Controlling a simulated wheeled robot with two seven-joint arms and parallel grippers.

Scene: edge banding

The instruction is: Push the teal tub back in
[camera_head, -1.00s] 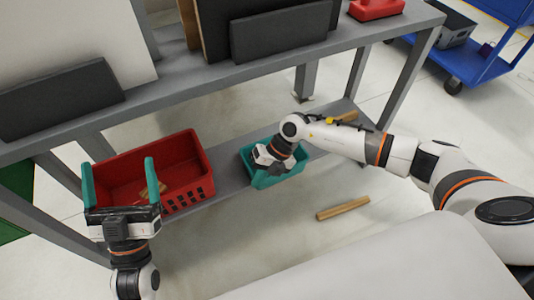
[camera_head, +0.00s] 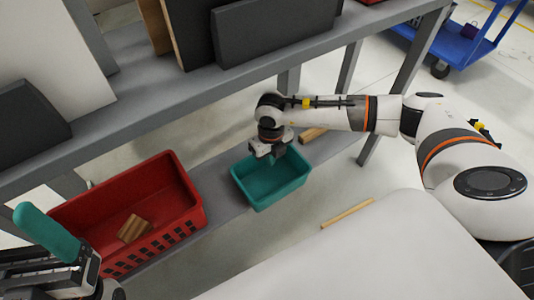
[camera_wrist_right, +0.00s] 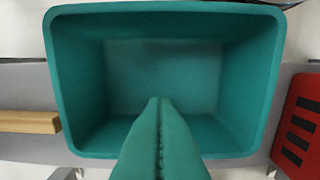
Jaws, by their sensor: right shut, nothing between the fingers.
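The teal tub (camera_head: 280,196) sits on the lower shelf to the right of the red bin, its near side jutting past the shelf's front edge. It looks empty in the right wrist view (camera_wrist_right: 78,95). My right gripper (camera_head: 274,155) points down at the tub's far side in the head view. Its teal fingers (camera_wrist_right: 160,102) are together with nothing between them; whether they touch the tub, I cannot tell. My left gripper (camera_head: 45,232) is at the lower left, near the red bin, cut off by the frame; only one finger shows clearly.
The red bin (camera_head: 70,215) holds wooden pieces (camera_head: 134,229). A wooden block (camera_wrist_right: 28,122) lies on the shelf beside the tub's other side. The upper shelf (camera_head: 130,110) runs above and behind. A wooden strip (camera_head: 347,213) lies on the floor in front.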

